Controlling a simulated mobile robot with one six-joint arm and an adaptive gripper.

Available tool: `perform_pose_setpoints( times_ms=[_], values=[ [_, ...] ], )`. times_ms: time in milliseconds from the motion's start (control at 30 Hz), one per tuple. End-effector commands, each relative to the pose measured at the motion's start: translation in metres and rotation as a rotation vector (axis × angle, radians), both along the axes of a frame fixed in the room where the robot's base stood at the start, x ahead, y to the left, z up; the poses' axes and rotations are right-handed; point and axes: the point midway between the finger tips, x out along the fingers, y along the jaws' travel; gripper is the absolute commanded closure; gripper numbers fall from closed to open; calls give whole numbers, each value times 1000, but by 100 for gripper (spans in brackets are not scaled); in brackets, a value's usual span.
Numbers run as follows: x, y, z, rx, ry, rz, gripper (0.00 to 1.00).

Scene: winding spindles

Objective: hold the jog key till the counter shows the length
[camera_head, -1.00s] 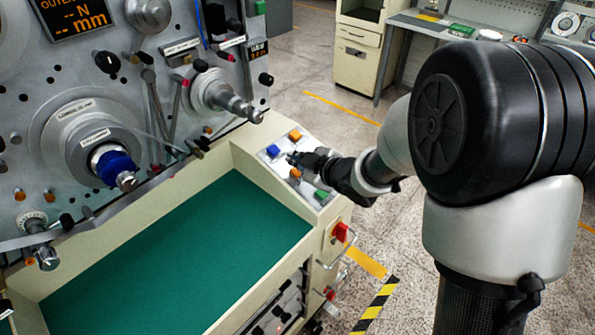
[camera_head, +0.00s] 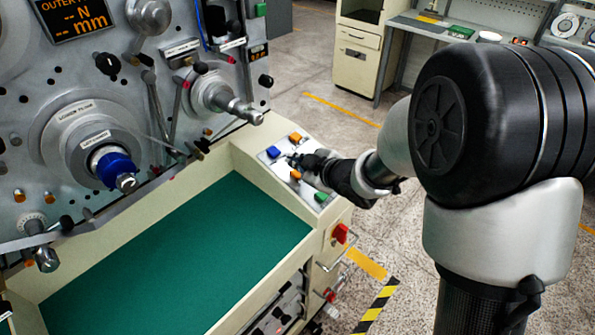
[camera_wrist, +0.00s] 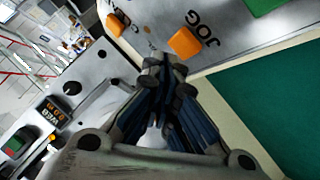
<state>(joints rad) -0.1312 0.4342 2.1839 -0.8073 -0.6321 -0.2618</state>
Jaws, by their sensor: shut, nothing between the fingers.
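The jog key is an orange button (camera_wrist: 186,42) with JOG printed beside it on the sloped key panel. In the head view it is the lower orange key (camera_head: 295,175). My gripper (camera_wrist: 165,66) is shut and empty, its fingertips just beside the jog key in the wrist view, not over it. In the head view my gripper (camera_head: 293,159) is low over the panel between the blue key and the jog key; I cannot tell if it touches the panel. The counter marked WEB (camera_wrist: 52,112) shows small orange digits, seemingly 0.0 m; it also shows in the head view (camera_head: 259,51).
The panel also bears a blue key (camera_head: 273,151), another orange key (camera_head: 295,136) and a green key (camera_head: 320,195). A red switch (camera_head: 341,233) sits on the front corner. The green tray surface (camera_head: 185,260) is clear. Spindles and levers stand out from the machine face.

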Motion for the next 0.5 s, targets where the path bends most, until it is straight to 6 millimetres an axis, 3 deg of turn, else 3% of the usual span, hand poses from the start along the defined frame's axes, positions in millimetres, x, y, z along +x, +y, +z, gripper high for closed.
perform_pose_setpoints(
  times_ms=[500],
  values=[
    [1, 2, -8, 0, 0, 0, 100]
  ],
)
